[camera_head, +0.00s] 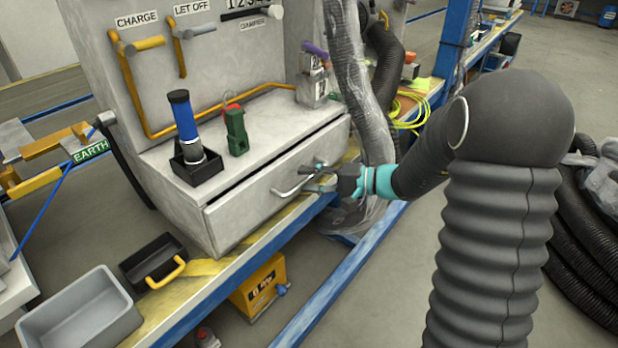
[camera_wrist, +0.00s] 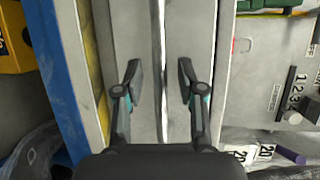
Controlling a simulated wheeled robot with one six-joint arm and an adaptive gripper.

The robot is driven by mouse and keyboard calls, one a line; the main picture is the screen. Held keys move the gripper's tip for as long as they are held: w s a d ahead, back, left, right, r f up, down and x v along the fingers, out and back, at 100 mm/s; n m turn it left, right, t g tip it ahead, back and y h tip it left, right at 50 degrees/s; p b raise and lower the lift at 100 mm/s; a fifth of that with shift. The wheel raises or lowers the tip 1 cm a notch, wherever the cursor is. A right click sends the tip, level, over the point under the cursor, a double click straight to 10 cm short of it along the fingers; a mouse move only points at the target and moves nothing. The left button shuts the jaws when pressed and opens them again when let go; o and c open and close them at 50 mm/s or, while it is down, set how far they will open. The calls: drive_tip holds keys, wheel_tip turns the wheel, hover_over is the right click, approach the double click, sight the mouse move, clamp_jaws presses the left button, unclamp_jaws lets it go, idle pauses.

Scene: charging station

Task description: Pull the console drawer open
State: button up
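The console drawer (camera_head: 262,195) is a wide grey front under the console top, with a dark gap along its upper edge. Its light metal bar handle (camera_head: 287,190) sticks out from the front. My gripper (camera_head: 322,178) is at the right end of the handle; I cannot tell whether it touches it. In the wrist view my gripper (camera_wrist: 160,75) is open, its two dark fingers well apart. Grey panel surface (camera_wrist: 138,35) and a lengthwise seam show between and beyond them.
On the console top stand a blue cylinder (camera_head: 184,117) in a black holder and a green device (camera_head: 236,132). A grey bin (camera_head: 85,312) and a black tray (camera_head: 150,258) lie at lower left. A plastic-wrapped hose (camera_head: 352,80) hangs just behind my gripper.

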drive_tip(key=shift+w+a, duration=0.1)
drive_tip(key=shift+a, duration=0.3)
drive_tip(key=shift+c, duration=0.2)
clamp_jaws()
drive_tip(key=shift+d+f, duration=0.1)
